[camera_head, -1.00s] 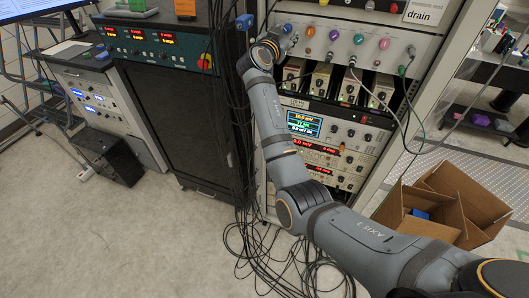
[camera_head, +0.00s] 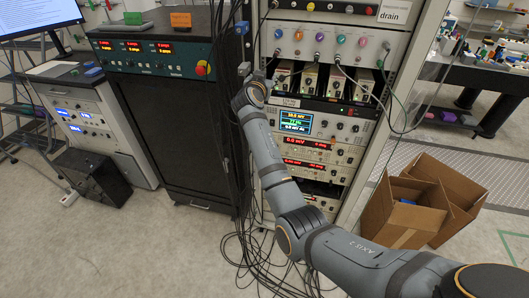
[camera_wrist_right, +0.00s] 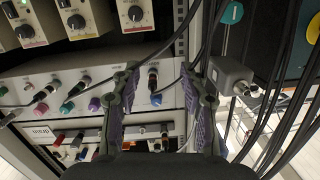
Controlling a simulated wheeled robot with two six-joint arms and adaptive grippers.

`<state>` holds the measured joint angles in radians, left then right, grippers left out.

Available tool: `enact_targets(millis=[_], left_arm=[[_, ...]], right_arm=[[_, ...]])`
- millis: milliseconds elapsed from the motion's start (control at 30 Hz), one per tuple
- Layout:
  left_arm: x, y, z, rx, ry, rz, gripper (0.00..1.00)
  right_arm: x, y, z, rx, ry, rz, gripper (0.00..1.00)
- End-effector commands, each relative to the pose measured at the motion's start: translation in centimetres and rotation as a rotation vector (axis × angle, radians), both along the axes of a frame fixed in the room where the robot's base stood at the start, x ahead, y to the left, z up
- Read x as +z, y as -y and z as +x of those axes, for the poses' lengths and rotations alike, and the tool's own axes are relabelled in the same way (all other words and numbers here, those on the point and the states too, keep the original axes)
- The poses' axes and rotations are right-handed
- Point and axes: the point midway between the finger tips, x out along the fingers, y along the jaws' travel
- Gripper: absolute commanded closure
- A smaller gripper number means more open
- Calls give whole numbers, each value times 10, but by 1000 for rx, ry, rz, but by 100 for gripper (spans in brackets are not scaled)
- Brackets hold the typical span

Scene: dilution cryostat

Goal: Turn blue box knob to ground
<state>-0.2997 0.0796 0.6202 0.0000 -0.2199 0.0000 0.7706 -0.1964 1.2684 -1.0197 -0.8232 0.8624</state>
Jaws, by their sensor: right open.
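The pale rack panel (camera_head: 385,44) carries a row of coloured discs and plugs in the head view. Its blue disc (camera_head: 279,33) is at the left end. In the right wrist view the panel appears upside down, with a blue piece (camera_wrist_right: 156,99) and a small silver-and-dark knob or plug just above it, framed between my fingers. I cannot read any ground marking. My right gripper (camera_wrist_right: 160,70) is open and empty, its purple-padded fingers apart in front of the panel. In the head view it is largely hidden by my own wrist. My left gripper is not in view.
Black cables (camera_head: 240,150) hang close beside my right arm. A small grey box with a connector (camera_wrist_right: 230,75) sits right of the fingers in the wrist view. Amplifier boxes with knobs (camera_wrist_right: 77,20) adjoin the panel. Open cardboard boxes (camera_head: 405,215) stand on the floor.

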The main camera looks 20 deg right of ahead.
Motion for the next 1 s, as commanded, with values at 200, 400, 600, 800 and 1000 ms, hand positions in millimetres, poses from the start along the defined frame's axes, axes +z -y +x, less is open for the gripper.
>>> enact_targets(millis=[200,400,600,800,1000], left_arm=[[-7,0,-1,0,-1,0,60],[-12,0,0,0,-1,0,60],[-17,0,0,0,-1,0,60],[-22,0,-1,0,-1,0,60],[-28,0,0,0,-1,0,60]], right_arm=[[-54,-3,1,37,-76,-11,56],[-100,-6,-1,71,-142,-20,56],[-148,-9,-6,103,-209,-26,56],[-194,-11,-13,135,-273,-28,56],[-239,-13,-23,167,-333,-30,56]])
